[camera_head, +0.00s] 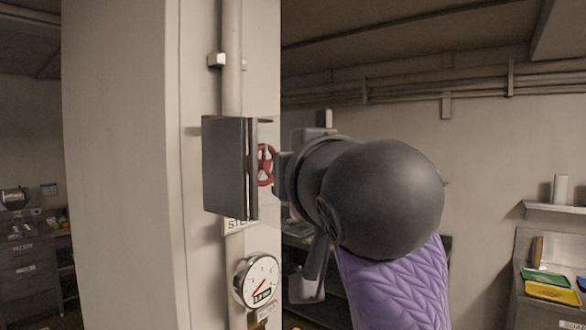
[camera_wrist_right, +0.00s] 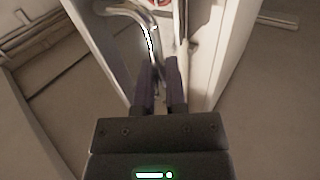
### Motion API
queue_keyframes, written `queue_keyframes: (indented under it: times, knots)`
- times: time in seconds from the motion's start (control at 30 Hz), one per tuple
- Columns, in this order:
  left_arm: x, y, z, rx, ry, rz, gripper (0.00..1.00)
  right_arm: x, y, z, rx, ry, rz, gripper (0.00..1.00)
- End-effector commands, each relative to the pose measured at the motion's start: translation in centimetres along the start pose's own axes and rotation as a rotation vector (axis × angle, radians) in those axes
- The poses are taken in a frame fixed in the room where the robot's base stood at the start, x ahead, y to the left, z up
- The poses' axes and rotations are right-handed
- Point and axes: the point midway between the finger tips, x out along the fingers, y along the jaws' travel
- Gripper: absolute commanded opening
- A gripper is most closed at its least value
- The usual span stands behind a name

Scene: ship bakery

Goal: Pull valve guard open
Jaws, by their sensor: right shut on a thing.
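The valve guard (camera_head: 229,165) shows in the head view as a dark box-like cover on the pale column, with a clear-looking part at its right side. A red valve wheel (camera_head: 265,165) shows just right of the dark cover, partly hidden by my right arm. My right gripper (camera_wrist_right: 160,65) is shut on the valve guard at its near edge; the exact contact is hard to make out. In the head view my right forearm and wrist hide most of that gripper. My left gripper is not in view.
A vertical pipe (camera_head: 232,60) runs down the column (camera_head: 120,160), with a round gauge (camera_head: 257,281) below the guard. A bench with green and yellow trays (camera_head: 552,292) stands at the far right. A curved shiny metal tube (camera_wrist_right: 148,35) is close to my right fingers.

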Motion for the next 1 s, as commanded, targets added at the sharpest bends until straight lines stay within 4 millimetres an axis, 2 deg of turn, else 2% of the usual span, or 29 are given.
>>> queue_keyframes:
  times: [0.63, 0.67, 0.77, 0.8, 1.0]
  knots:
    - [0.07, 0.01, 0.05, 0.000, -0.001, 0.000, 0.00, 0.11, -0.03, 0.10, -0.001, -0.003, 0.000, 0.00]
    - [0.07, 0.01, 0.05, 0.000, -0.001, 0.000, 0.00, 0.11, -0.03, 0.11, -0.001, -0.003, 0.000, 0.20]
    - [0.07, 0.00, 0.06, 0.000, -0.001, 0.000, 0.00, 0.11, -0.03, 0.10, -0.001, -0.003, 0.000, 0.42]
    - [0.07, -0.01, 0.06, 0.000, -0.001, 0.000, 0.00, 0.11, -0.03, 0.09, -0.001, -0.003, 0.000, 0.45]
    - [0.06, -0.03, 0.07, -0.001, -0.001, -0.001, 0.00, 0.10, -0.02, 0.07, 0.000, -0.002, 0.000, 0.45]
